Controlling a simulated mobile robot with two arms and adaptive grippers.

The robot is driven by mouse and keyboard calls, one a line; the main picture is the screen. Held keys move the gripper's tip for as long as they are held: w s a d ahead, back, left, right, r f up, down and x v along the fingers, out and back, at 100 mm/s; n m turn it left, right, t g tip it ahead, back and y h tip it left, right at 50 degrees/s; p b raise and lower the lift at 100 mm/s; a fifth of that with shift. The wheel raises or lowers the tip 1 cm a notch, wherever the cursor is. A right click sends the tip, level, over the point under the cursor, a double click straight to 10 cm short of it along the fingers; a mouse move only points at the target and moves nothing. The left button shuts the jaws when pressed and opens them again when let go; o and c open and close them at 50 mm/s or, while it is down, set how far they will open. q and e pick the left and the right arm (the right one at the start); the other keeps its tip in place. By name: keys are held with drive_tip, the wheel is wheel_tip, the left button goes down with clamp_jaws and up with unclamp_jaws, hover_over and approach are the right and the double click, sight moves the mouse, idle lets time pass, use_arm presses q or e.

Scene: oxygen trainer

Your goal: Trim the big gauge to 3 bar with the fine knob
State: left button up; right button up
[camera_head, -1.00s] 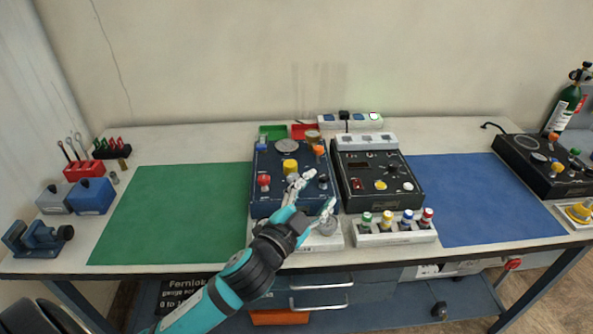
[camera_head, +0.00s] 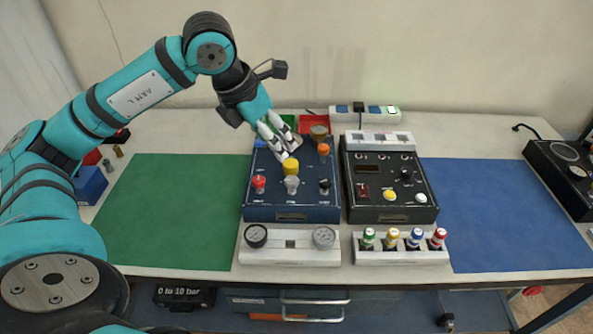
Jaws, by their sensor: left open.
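A dark blue panel (camera_head: 290,210) stands mid-table. A yellow knob (camera_head: 291,168) is at its centre. A red knob (camera_head: 259,183), a silver knob (camera_head: 292,185) and a black knob (camera_head: 324,185) sit nearer its front, and an orange knob (camera_head: 323,149) is at the back right. I cannot tell which is the fine knob. The round dial face at the panel's back is mostly hidden by my left gripper (camera_head: 289,152), so its reading cannot be seen. That gripper is open and empty, pointing down just behind the yellow knob. My right gripper is not in view.
The green mat (camera_head: 180,215) and blue mat (camera_head: 500,210) show clear room.

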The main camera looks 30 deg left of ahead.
use_arm(q)
drive_tip(key=a, duration=0.2)
drive_tip(key=p, duration=0.3)
approach(292, 180)
drive_tip(key=shift+y, duration=0.4)
drive_tip(key=x, duration=0.9)
drive_tip(key=shift+d, duration=0.3)
